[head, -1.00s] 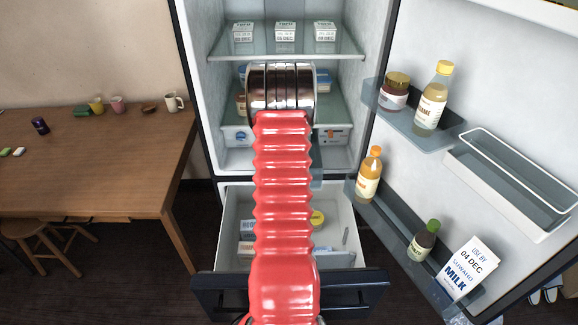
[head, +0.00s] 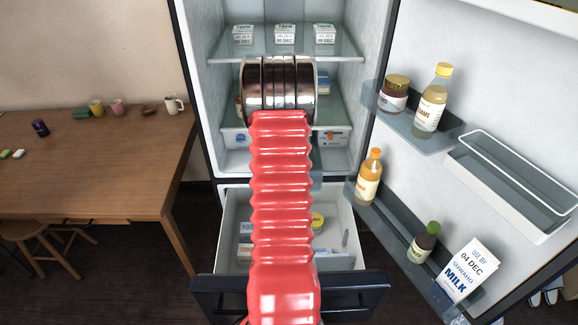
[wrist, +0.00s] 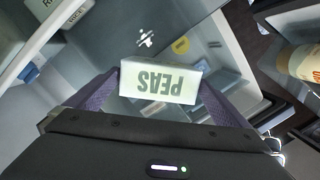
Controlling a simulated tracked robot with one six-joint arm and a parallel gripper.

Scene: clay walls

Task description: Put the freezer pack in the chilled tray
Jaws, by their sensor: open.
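A pale pack marked PEAS (wrist: 158,84), its lettering upside down, lies between the two purple fingers of my open gripper (wrist: 170,80) in the wrist view. Whether the fingers touch it I cannot tell. Beyond it is a grey see-through panel (wrist: 110,45) with a white snowflake-like mark, perhaps the chilled tray. In the head view my red arm and its chrome joint reach into the fridge and hide my gripper and the pack. The pulled-out lower drawer (head: 335,262) holds several packs and a yellow-lidded tub (head: 317,221).
The fridge door stands open at right, its racks holding a jar (head: 393,94), bottles (head: 431,100) and a milk carton (head: 466,270). Tofu boxes (head: 284,34) stand on the upper glass shelf (head: 335,55). A wooden table (head: 90,170) with cups is at left.

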